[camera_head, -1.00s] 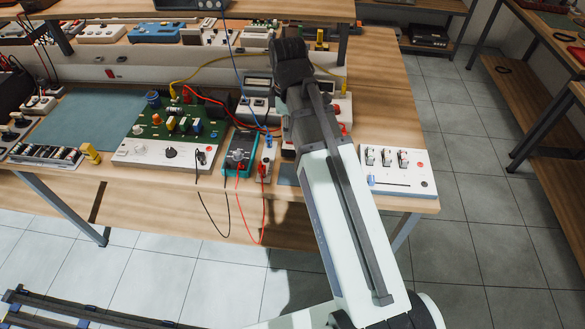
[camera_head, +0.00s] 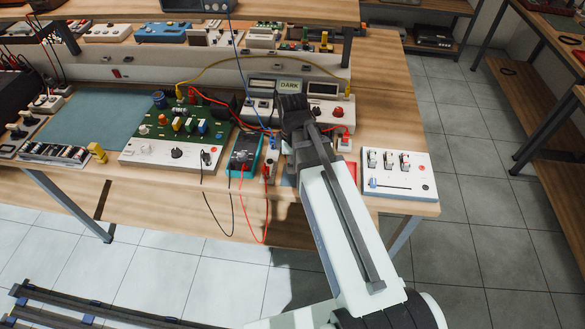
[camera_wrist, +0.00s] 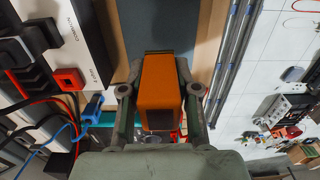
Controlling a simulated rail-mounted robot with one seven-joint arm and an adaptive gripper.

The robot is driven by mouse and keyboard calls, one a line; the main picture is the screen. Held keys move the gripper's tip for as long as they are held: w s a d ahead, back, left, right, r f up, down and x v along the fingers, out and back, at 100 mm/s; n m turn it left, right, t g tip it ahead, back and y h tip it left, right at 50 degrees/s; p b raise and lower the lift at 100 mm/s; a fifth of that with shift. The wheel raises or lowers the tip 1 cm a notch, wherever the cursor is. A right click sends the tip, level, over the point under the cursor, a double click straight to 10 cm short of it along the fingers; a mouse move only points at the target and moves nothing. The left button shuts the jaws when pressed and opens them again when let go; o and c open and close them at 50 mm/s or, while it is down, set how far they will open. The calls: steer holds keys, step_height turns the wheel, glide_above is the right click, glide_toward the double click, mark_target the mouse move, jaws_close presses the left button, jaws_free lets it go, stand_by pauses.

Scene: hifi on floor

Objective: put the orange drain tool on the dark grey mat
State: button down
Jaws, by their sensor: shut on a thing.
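The orange drain tool (camera_wrist: 162,88) shows in the wrist view as an orange block with a dark end. My gripper (camera_wrist: 158,72) is shut on it, with one finger on each side. A dark grey mat (camera_wrist: 160,22) lies on the wooden bench beyond the tool in the wrist view. Its small visible part also shows in the head view (camera_head: 287,180), beside my arm. The tool overlaps the mat in the wrist view; I cannot tell the height between them. In the head view my arm hides the tool and the fingers.
A green circuit board unit (camera_head: 178,135), a teal meter (camera_head: 243,153) with cables, and a white switch panel (camera_head: 396,174) stand on the bench. A display unit (camera_head: 320,110) is behind my wrist. A larger blue-grey mat (camera_head: 90,120) lies at left. The bench's front edge is close.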

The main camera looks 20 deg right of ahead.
steer(key=shift+f, duration=1.7)
steer(key=shift+f, duration=0.2)
steer(key=c, duration=0.8)
jaws_free()
steer(key=shift+c, duration=0.2)
steer(key=shift+r, duration=0.1)
steer(key=shift+r+b, duration=0.95)
steer(key=shift+r, duration=5.2)
